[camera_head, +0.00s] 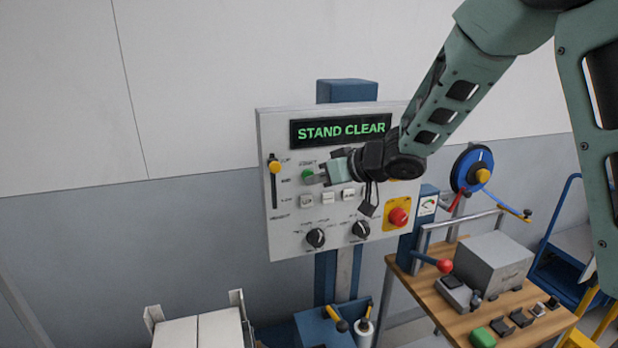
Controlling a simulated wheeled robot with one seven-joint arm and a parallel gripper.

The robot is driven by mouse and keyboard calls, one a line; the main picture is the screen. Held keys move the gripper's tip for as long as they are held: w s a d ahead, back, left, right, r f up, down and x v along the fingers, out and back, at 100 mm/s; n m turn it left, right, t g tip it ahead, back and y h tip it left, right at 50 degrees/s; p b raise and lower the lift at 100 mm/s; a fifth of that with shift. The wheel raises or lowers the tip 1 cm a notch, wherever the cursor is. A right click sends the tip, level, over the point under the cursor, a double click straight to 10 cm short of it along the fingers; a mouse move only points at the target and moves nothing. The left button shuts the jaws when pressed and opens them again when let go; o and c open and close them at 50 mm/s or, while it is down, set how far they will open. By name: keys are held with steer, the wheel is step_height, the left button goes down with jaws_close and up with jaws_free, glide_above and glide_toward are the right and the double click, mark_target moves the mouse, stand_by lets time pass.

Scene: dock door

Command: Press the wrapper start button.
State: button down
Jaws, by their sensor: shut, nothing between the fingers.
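The wrapper control panel (280,226) is a pale grey board on a blue post. Its display (341,130) reads "STAND CLEAR" in green letters. The green start button (308,174) is at the upper left of the panel, below the display, under a small label that looks like "START". My gripper (314,179) is shut and empty. Its fingertips are right at the green button and cover part of it; I cannot tell whether they touch or press it. My wrist hides the middle right of the panel.
On the panel are a yellow slider (274,167), small white buttons (328,197), two black knobs (316,238) and a red stop button (398,217). A wooden bench (428,300) with a grey box (494,270) stands at right. White boxes (200,330) stand below left.

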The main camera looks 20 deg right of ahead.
steer(key=shift+s, duration=0.35)
